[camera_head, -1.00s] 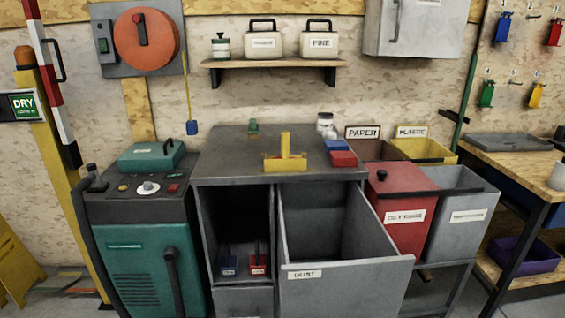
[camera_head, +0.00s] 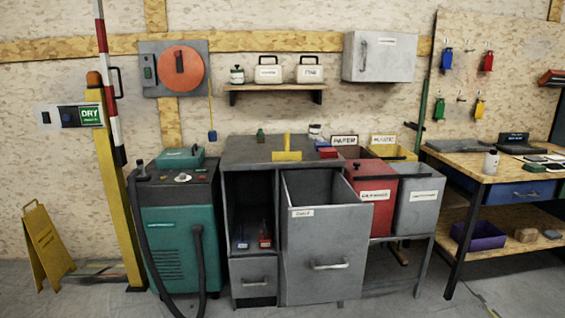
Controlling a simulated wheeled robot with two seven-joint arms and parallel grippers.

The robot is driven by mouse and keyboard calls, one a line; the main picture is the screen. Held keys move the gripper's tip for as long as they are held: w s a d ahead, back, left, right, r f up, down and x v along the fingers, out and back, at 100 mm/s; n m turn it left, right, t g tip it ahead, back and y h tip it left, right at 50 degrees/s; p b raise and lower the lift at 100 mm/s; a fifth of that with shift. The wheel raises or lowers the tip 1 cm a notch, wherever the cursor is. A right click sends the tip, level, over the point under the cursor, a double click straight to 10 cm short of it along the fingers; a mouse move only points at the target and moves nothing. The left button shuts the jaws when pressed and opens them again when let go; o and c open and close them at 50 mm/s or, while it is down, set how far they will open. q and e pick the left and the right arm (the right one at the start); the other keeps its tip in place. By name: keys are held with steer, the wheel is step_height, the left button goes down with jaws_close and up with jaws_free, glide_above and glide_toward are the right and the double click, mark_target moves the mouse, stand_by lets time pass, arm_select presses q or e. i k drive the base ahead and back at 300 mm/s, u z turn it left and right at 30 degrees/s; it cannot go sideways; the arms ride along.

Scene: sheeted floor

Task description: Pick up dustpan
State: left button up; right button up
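A yellow dustpan-like piece (camera_head: 287,156) with an upright handle sits on top of the grey cabinet (camera_head: 243,153), near its front edge. A blue item (camera_head: 242,243) and a red item (camera_head: 265,241) stand in the cabinet's open cubby, too small to identify surely. The large grey drawer (camera_head: 328,242), labelled "DUST", is pulled open beside the cubby. Neither of my grippers is in view.
A teal machine (camera_head: 172,240) with a black hose stands left of the cabinet. A red bin (camera_head: 374,207) and grey bin (camera_head: 417,205) stand right. A workbench (camera_head: 500,170) is far right. A yellow floor sign (camera_head: 46,246) stands far left. Floor in front is partly clear.

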mark_target(286, 155)
steer(key=u, duration=0.65)
steer(key=i, duration=0.8)
steer(key=u, duration=0.55)
steer(key=i, duration=1.1)
steer(key=z, duration=0.4)
